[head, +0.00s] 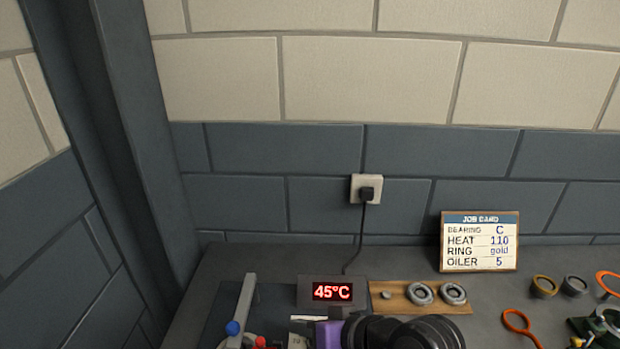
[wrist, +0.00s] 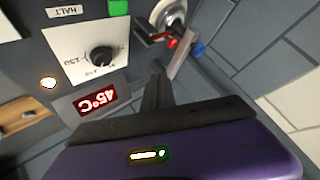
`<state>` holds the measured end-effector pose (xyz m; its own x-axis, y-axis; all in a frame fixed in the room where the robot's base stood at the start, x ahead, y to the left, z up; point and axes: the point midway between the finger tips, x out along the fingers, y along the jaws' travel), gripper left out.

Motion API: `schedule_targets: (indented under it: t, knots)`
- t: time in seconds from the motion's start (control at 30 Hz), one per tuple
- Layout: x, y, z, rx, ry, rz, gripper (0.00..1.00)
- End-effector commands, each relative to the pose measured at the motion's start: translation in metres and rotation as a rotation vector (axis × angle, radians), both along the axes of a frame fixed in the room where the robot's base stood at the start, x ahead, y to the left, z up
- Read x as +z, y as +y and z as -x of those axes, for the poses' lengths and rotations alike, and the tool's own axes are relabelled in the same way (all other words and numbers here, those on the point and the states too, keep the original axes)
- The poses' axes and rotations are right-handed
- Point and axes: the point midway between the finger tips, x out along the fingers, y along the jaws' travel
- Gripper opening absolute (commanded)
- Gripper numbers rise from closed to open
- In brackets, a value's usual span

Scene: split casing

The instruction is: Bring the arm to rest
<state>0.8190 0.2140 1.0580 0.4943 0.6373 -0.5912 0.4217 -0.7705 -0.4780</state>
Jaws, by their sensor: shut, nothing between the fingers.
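My gripper (wrist: 157,82) shows in the wrist view as dark fingers shut together, with nothing between them, beyond its purple body. In the head view the purple body (head: 328,334) and my black arm links are at the bottom edge, over the bench, and the fingertips cannot be made out there. The fingers point towards the heater unit, whose red display (head: 332,291) reads 45°C. The display also shows upside down in the wrist view (wrist: 97,100). Whether the fingers touch anything cannot be told.
A wooden board (head: 400,301) with bearings lies right of the display. A job card (head: 480,241) stands behind it. Rings (head: 544,286) and an orange loop (head: 520,326) lie at right. A lever with a blue knob (head: 233,328) stands left.

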Motion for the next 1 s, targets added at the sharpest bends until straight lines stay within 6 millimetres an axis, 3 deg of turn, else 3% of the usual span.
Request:
schedule_targets:
  t: [0.03, 0.17, 0.37, 0.57, 0.7, 1.0]
  knots:
    - [0.012, -0.004, -0.012, -0.041, -0.065, -0.017, 0.0]
    - [0.023, -0.024, -0.025, -0.166, -0.21, -0.05, 0.0]
    - [0.016, -0.073, -0.007, -0.366, -0.406, -0.06, 0.0]
    - [0.004, -0.123, 0.043, -0.517, -0.56, -0.017, 0.0]
    - [0.0, -0.152, 0.087, -0.588, -0.645, 0.031, 0.0]
    - [-0.001, -0.192, 0.19, -0.655, -0.763, 0.159, 0.0]
